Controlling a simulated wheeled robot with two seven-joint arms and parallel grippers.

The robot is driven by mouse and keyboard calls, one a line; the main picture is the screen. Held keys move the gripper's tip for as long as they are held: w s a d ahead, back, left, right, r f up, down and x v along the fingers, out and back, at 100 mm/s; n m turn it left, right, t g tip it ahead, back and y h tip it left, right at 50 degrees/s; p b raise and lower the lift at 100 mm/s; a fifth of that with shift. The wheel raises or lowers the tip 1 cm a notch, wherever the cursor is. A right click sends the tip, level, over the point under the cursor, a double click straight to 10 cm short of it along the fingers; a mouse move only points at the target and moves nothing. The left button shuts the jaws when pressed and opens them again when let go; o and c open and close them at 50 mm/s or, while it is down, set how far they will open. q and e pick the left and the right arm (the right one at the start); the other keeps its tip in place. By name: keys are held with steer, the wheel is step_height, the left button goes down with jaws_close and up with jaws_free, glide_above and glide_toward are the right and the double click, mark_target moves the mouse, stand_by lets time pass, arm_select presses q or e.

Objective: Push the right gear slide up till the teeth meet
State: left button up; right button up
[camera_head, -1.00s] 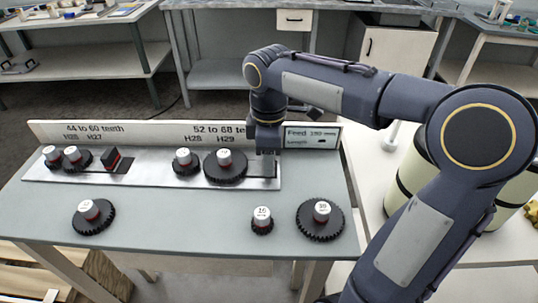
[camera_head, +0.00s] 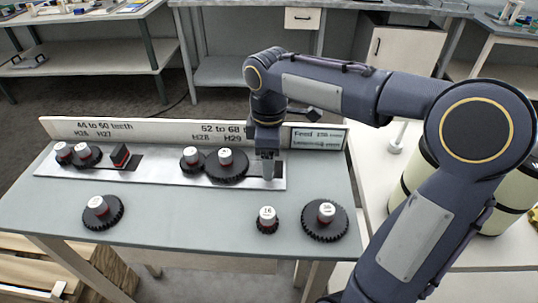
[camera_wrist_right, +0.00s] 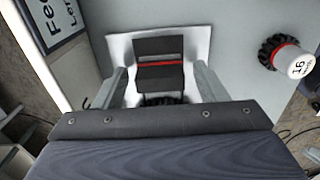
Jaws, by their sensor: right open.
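A metal plate (camera_head: 60,172) on the table carries two gear pairs. The right pair is a small gear (camera_head: 191,160) and a larger gear (camera_head: 228,168), both with white-and-red caps. Their rims look very close; I cannot tell whether the teeth mesh. My right gripper (camera_head: 268,176) is lowered at the plate's right end, right of the larger gear. In the right wrist view, my right gripper (camera_wrist_right: 163,82) is open, its fingers on either side of a black slide block (camera_wrist_right: 160,48) with a red stripe. Contact is unclear. The head view hides this block. My left gripper is not in view.
The left slide block (camera_head: 121,156) stands beside the left gear pair (camera_head: 82,155). Loose gears lie in front of the plate: one at left (camera_head: 103,212), a small one (camera_head: 267,221) and a large one (camera_head: 325,222) at right. A sign board (camera_head: 160,130) runs behind the plate.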

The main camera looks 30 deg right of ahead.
step_height(320, 180, up, 8)
steer(key=shift+f+p, duration=0.1)
steer(key=shift+p, duration=0.65)
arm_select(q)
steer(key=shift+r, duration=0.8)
